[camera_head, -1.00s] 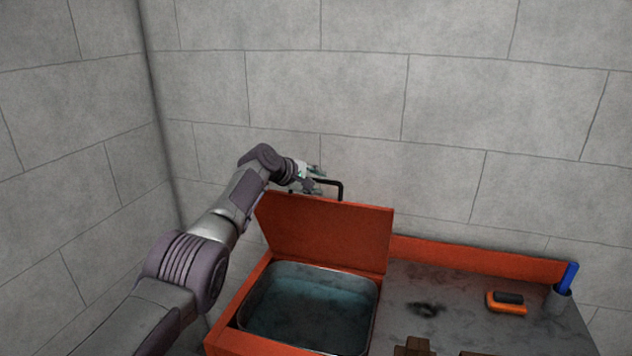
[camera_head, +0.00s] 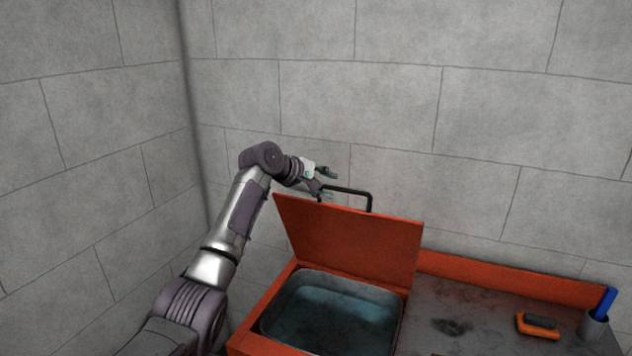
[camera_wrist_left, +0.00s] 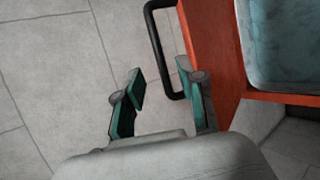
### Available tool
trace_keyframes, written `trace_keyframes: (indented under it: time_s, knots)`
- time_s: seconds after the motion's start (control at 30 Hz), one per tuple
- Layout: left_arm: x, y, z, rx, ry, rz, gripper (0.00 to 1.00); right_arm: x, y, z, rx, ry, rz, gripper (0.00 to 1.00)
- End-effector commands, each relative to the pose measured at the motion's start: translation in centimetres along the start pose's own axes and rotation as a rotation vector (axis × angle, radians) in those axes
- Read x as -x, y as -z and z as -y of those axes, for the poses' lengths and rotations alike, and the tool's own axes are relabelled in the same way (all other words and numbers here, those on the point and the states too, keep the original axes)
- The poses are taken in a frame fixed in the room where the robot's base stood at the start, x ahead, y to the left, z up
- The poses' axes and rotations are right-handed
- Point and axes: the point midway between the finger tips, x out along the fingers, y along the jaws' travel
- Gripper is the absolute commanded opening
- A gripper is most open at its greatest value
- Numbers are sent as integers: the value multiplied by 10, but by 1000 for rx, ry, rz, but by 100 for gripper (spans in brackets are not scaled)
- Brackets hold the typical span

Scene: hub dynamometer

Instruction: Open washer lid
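The orange-red washer lid (camera_head: 352,240) stands raised, tilted back toward the wall, above the basin (camera_head: 330,312) of bluish liquid. Its black handle (camera_head: 346,189) rises from the top edge. It also shows in the left wrist view (camera_wrist_left: 157,45), beyond and slightly right of my fingertips. My left gripper (camera_head: 329,184) is at the handle's left end in the head view. My right gripper is not in view.
Right of the basin is a grey worktop (camera_head: 440,300) with a dark stain. An orange and black brush-like object (camera_head: 537,325) lies there, beside a grey cup (camera_head: 593,325) holding a blue-handled item. A concrete block wall (camera_head: 480,120) stands close behind.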

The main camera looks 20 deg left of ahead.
Motion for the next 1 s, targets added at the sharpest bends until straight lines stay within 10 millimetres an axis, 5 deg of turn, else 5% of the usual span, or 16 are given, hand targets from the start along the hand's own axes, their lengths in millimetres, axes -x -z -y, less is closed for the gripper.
trace_keyframes:
  time_s: [0.3,0.8,0.9,1.0]
  knots:
    - [36,0,1,0,2,0,39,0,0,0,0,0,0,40]
    - [38,0,2,-1,3,0,39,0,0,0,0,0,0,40]
    - [32,-2,16,-30,23,-5,39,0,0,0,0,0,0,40]
    - [17,-6,58,-121,77,-18,39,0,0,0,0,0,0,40]
